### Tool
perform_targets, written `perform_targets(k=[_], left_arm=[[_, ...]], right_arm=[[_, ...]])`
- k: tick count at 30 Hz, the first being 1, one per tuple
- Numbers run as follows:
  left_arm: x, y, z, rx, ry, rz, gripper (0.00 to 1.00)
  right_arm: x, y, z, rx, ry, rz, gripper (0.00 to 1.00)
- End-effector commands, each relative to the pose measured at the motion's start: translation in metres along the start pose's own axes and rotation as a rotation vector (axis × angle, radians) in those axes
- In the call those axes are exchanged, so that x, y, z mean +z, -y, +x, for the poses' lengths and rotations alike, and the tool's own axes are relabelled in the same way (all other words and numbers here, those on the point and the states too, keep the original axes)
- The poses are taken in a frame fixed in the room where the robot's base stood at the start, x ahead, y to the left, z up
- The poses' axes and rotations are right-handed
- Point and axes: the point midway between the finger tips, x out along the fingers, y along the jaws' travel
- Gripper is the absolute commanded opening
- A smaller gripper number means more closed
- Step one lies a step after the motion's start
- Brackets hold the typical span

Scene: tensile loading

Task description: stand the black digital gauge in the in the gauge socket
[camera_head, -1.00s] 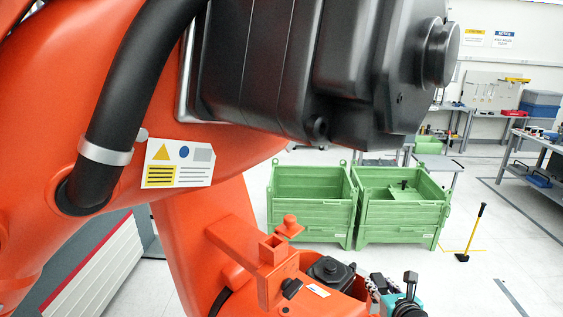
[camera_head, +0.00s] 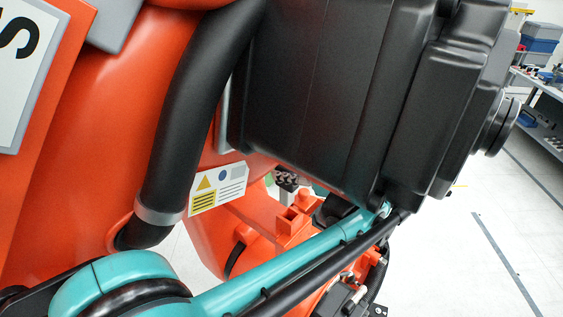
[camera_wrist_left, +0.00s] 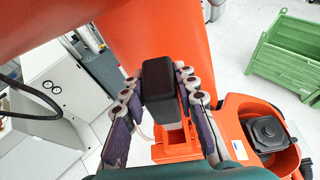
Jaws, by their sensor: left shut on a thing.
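The black digital gauge (camera_wrist_left: 158,82) is between the two segmented fingers of my left gripper (camera_wrist_left: 160,92) in the left wrist view. Its dark top faces the camera. The orange gauge socket (camera_wrist_left: 174,146) shows just beyond and below the gauge. In the head view the socket (camera_head: 291,221) is a square orange block, and dark finger segments of my left gripper (camera_head: 286,180) show just above it. A small grey piece, likely the gauge's lower part, hangs under them. I cannot tell whether the gauge touches the socket. My right gripper is not in view.
A large orange robot arm with a black motor housing (camera_head: 330,80) fills the upper head view and hides part of my left wrist. A green crate (camera_wrist_left: 288,55) stands on the floor beyond.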

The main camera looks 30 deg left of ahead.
Motion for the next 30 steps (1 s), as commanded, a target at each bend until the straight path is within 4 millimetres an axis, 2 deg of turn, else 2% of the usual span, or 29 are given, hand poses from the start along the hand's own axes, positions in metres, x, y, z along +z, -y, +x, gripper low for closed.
perform_targets(k=[18, 30], left_arm=[[-0.031, 0.000, 0.013, -0.001, 0.000, 0.000, 0.00], [-0.032, 0.000, 0.013, -0.001, 0.000, 0.000, 0.00]], right_arm=[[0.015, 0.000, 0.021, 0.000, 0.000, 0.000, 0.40], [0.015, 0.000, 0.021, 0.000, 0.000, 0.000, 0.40]])
